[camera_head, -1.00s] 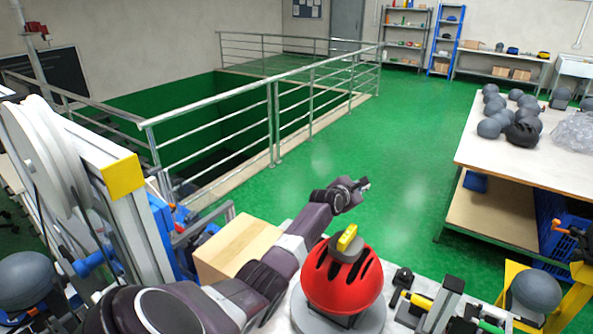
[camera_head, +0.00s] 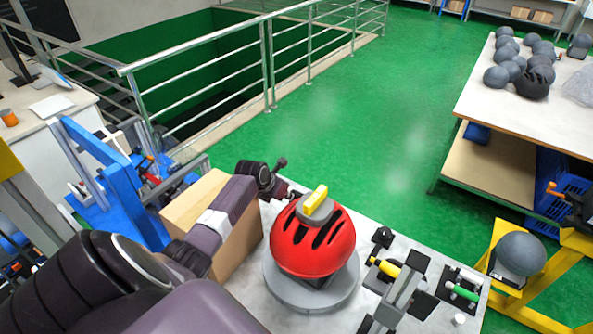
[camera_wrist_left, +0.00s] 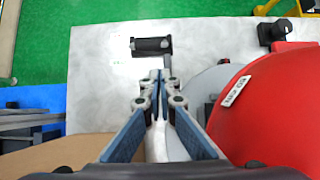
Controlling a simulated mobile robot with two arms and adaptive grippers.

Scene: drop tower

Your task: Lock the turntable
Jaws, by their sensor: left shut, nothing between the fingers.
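A round grey turntable (camera_head: 290,295) lies on a metal worktable, carrying a red helmet (camera_head: 318,248) with a yellow-handled grey piece on top. In the left wrist view, the red helmet (camera_wrist_left: 270,110) and the grey turntable edge (camera_wrist_left: 205,85) are at the right. My left gripper (camera_wrist_left: 158,80) is shut and empty, left of the turntable. A small black handle (camera_wrist_left: 151,45) with a grey stem sits just beyond its fingertips; I cannot tell whether they touch. In the head view, my left gripper (camera_head: 292,190) is behind the helmet, partly hidden.
A cardboard-coloured box (camera_head: 235,240) stands close left of the turntable, near my left arm. Clamps and a yellow-handled tool (camera_head: 385,267) lie at the right. A yellow stand with a grey dome (camera_head: 521,254) is further right. Bare metal (camera_wrist_left: 100,70) surrounds the black handle.

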